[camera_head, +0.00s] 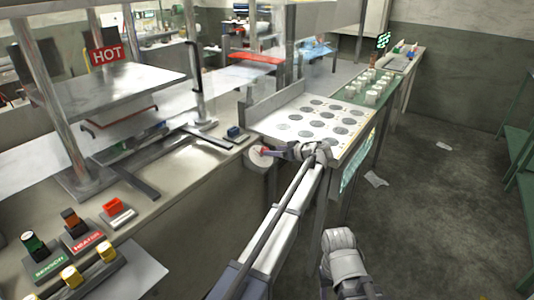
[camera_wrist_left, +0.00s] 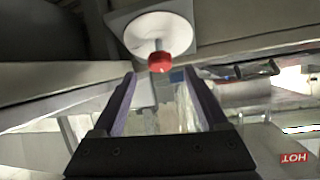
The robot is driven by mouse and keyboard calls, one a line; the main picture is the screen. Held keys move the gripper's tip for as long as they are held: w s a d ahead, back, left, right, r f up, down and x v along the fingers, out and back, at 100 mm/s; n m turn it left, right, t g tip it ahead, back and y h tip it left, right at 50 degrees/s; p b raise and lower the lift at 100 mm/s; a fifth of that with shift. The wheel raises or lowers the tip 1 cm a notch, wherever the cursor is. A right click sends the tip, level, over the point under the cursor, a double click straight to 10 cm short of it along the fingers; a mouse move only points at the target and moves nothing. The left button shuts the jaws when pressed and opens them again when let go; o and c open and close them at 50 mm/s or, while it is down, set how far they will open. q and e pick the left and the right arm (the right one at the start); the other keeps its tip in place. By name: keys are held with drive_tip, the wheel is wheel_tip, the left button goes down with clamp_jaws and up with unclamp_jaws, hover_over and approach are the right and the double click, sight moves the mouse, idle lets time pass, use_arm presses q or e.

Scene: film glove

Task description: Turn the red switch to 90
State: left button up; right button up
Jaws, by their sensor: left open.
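The red switch (camera_head: 266,150) is a red handle on a round white dial (camera_head: 254,160), set on the side of the bench at mid picture. In the left wrist view, the red end of the switch (camera_wrist_left: 159,63) shows on a short stem in front of the white dial (camera_wrist_left: 146,29). My left gripper (camera_head: 282,152) is close by the switch in the head view. In the left wrist view, the fingers of my left gripper (camera_wrist_left: 160,76) are apart and empty, with the red end just beyond and between their tips. The dial's markings cannot be read.
A white panel with grey discs (camera_head: 318,118) lies right behind my left gripper. A press with a red HOT sign (camera_head: 107,54) stands at left. Floor at right is mostly clear, with scraps of paper (camera_head: 376,179).

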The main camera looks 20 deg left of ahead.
use_arm(q)
drive_tip(key=b+x, duration=0.1)
drive_tip(key=x, duration=0.3)
drive_tip(key=shift+w+a+f, duration=0.1)
drive_tip(key=shift+f, duration=0.1)
drive_tip(key=shift+w+a+f+b, duration=0.15)
drive_tip(key=shift+w+a+b, duration=0.1)
drive_tip(key=shift+a+b, duration=0.25)
drive_tip(key=shift+c, duration=0.2)
clamp_jaws()
